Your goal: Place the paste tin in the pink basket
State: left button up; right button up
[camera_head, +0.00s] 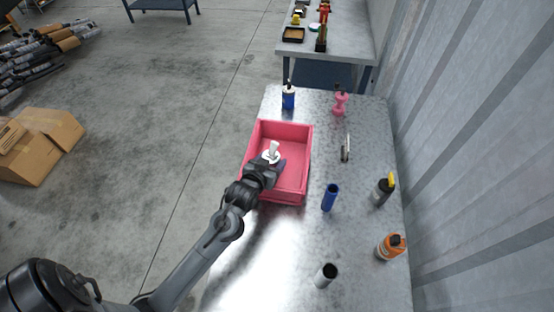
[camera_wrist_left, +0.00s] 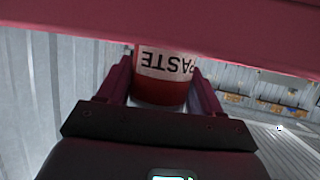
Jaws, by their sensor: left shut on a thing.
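The paste tin shows in the left wrist view (camera_wrist_left: 163,88) as a red can with a white label reading "PASTE" upside down. In the head view its whitish top (camera_head: 271,153) shows at the end of my left arm. My left gripper (camera_head: 268,165) is shut on the tin, with a finger on each side of it. Gripper and tin are over the left part of the pink basket (camera_head: 296,128). I cannot tell whether the tin touches the basket floor. The rest of the basket looks empty. My right gripper is not in view.
On the metal table (camera_head: 350,280) stand a blue bottle (camera_head: 288,98), a pink object (camera_head: 340,104), a blue cylinder (camera_head: 329,197), a yellow-tipped bottle (camera_head: 382,192), an orange container (camera_head: 389,247) and a grey cylinder (camera_head: 326,275). A corrugated wall (camera_head: 470,140) borders the right side.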

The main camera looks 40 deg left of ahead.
pick_arm(q)
jog(key=shift+w+f, duration=0.1)
jog(key=shift+f, duration=0.85)
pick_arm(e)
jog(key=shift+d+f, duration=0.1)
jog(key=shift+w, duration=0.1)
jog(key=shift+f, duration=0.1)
pick_arm(q)
jog(key=x, duration=0.4)
jog(key=shift+w+r, duration=0.1)
jog(key=shift+r, duration=0.1)
jog(key=shift+f, duration=0.15)
jog(key=shift+f, duration=0.45)
